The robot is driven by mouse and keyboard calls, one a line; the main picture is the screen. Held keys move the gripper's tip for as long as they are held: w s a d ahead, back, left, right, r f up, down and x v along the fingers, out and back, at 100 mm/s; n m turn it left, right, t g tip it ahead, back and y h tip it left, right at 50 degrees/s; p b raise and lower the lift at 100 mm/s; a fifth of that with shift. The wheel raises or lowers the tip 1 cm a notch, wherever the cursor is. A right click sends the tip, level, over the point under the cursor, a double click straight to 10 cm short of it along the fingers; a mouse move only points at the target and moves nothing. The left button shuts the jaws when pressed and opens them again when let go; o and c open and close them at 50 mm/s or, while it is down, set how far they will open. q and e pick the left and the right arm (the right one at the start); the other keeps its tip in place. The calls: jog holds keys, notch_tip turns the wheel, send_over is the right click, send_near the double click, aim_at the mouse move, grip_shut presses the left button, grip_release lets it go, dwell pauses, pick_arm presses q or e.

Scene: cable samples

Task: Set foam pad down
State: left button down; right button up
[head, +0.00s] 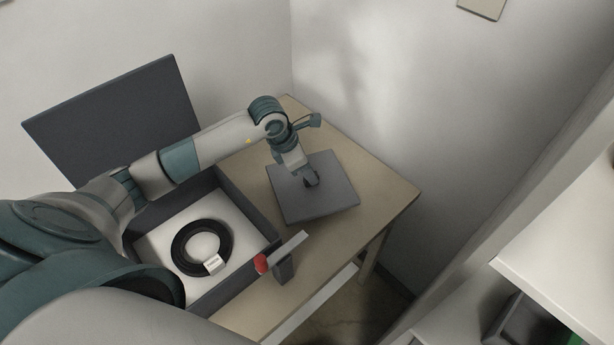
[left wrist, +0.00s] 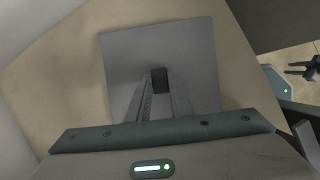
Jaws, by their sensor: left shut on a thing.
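The foam pad (head: 335,196) is a flat, dark grey square at the tabletop's right part, beside the open box. It looks level, and I cannot tell whether its underside touches the table. My left gripper (head: 309,180) points down at the pad's middle and is shut on its small dark grip. In the left wrist view the pad (left wrist: 205,70) fills the middle, and the dark grip (left wrist: 160,78) sits between my fingertips. The open box (head: 232,190) holds a black cable coil (head: 183,262) with a white label on a pale lining.
The wooden table (head: 385,190) is bare right of the pad. A red-ended object with a light bar (head: 285,252) stands at the box's front right corner. The box's dark lid (head: 115,110) stands up behind. A white shelf (head: 560,255) is at the right, beyond a gap.

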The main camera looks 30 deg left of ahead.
aim_at(307, 182)
pick_arm(q)
jog(key=shift+a+f, duration=0.2)
jog(key=shift+a, duration=0.05)
jog(key=shift+f+p, duration=0.5)
jog(key=shift+f, duration=0.05)
notch_tip(307, 182, down, 2)
jog(key=shift+p, duration=0.55)
jog(key=shift+f, duration=0.4)
jog(key=shift+f, duration=0.1)
